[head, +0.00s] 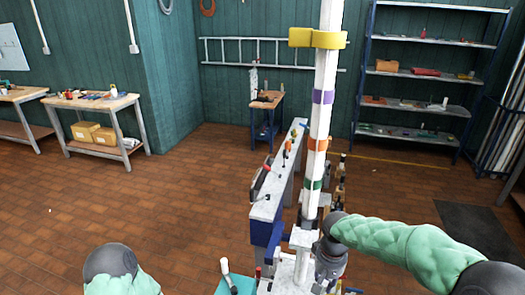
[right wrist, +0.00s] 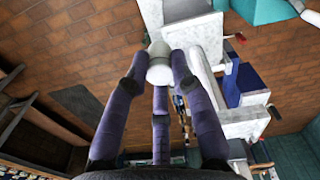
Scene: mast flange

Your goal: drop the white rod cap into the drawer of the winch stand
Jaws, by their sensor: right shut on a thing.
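My right gripper (right wrist: 160,70) has its three purple fingers closed around the white rod cap (right wrist: 159,50). In the head view my right gripper (head: 330,262) is just right of the mast's foot, and the cap cannot be made out there. A white and dark blue structure, seemingly the winch stand (head: 302,238), stands at the mast's foot. In the right wrist view its dark blue box-like part (right wrist: 247,82) lies right of the held cap, apart from it. I cannot tell whether this is the drawer or how far it is open. My left gripper is out of view.
The white mast (head: 319,120) with coloured bands rises beside my right gripper. A narrow bench (head: 262,208) with tools stands left of it. A teal surface (head: 243,285) holds a white-headed item. Bottles (head: 340,175) stand behind. The brick floor at left is clear.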

